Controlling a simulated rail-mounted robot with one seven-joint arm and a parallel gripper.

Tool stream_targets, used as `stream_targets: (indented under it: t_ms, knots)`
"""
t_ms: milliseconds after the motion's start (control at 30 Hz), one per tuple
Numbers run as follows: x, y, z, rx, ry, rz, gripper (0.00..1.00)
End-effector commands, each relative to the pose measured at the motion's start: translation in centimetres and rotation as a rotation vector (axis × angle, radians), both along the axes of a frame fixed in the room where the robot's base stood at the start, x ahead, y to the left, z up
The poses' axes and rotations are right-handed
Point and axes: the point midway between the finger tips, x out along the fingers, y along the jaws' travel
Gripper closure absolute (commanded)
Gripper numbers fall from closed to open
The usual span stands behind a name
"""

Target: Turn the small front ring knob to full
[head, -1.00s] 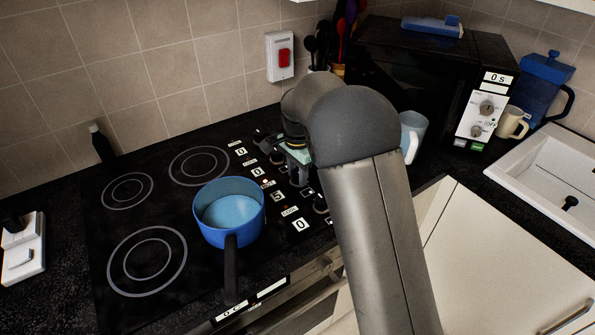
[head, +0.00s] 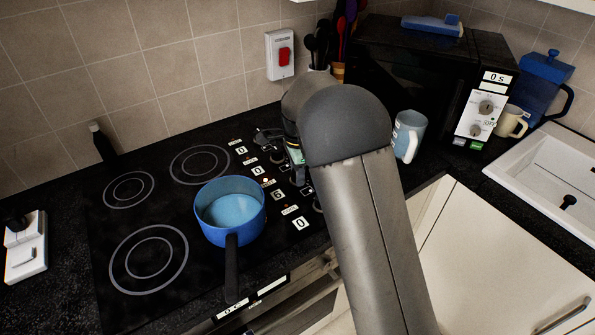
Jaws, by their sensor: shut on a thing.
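The black hob's control strip runs along its right side, with dark knobs and white number displays. One display (head: 277,195) reads 6; the other three read 0. My gripper (head: 297,172) is at this strip, mostly hidden behind my grey arm. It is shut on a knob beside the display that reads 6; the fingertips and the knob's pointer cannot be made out. A blue pan (head: 232,212) with pale blue contents stands on the ring nearest the strip at the front, its black handle toward the front edge.
A pale blue mug (head: 407,136) stands right of my arm, before the black microwave (head: 480,60). A cream mug (head: 512,121), a blue jug (head: 545,85) and the white sink (head: 545,165) are at the right. A dark bottle (head: 102,142) stands behind the hob.

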Motion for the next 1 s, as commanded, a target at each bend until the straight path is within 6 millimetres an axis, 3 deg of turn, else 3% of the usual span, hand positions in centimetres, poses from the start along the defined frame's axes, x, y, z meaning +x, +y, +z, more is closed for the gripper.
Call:
stream_targets:
  t_ms: [133, 167, 233, 533, 667, 1000]
  knots:
    - [0.1, 0.0, 0.1, 0.001, -0.003, -0.002, 0.89]
    - [0.1, 0.0, 0.1, 0.001, -0.003, -0.002, 0.64]
    - [0.1, 0.0, 0.1, 0.001, -0.003, -0.002, 0.45]
    - [0.0, 0.0, 0.1, 0.000, -0.001, 0.000, 0.45]
    - [0.1, 0.0, 1.1, 0.001, -0.004, 0.001, 0.45]
    - [0.1, 0.0, 8.7, 0.002, -0.007, 0.000, 0.45]
